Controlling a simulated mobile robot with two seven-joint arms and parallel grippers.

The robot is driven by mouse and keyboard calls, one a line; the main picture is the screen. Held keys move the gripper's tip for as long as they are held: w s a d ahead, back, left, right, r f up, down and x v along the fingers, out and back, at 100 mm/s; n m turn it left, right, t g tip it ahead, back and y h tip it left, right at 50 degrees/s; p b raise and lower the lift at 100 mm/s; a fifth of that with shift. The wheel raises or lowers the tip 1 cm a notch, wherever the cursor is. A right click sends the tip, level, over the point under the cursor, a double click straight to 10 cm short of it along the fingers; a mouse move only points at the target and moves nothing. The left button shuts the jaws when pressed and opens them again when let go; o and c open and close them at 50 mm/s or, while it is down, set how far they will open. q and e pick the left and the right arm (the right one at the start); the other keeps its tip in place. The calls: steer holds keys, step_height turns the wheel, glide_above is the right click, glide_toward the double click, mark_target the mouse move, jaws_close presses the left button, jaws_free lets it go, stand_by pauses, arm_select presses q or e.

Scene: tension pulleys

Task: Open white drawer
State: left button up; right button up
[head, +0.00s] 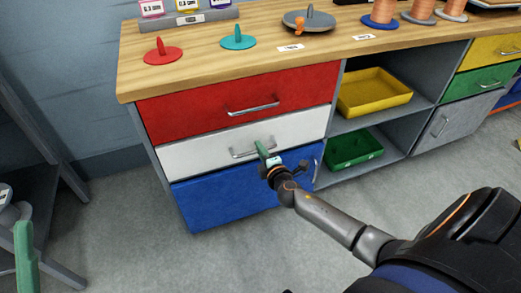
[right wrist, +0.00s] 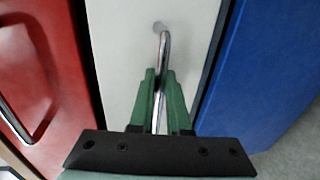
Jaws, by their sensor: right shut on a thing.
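The white drawer (head: 200,150) is the middle one of three stacked in the wooden-topped cabinet. Its front looks about level with its neighbours, with no interior showing. Its metal bar handle (head: 240,154) is partly hidden by my right gripper (head: 264,150). In the right wrist view the white drawer front (right wrist: 115,60) fills the middle, and the green fingers of my right gripper (right wrist: 162,75) are shut on the handle (right wrist: 165,48), one on each side. One green finger of my left gripper (head: 25,262) shows at the lower left, away from the cabinet; its opening cannot be judged.
The red drawer (head: 185,115) is above and the blue drawer (head: 215,200) below, both shut. Open shelves at the right hold a yellow tray (head: 375,95) and a green tray (head: 352,150). The grey floor (head: 130,235) before the drawers is clear.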

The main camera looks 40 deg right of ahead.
jaws_close()
stand_by(1.0)
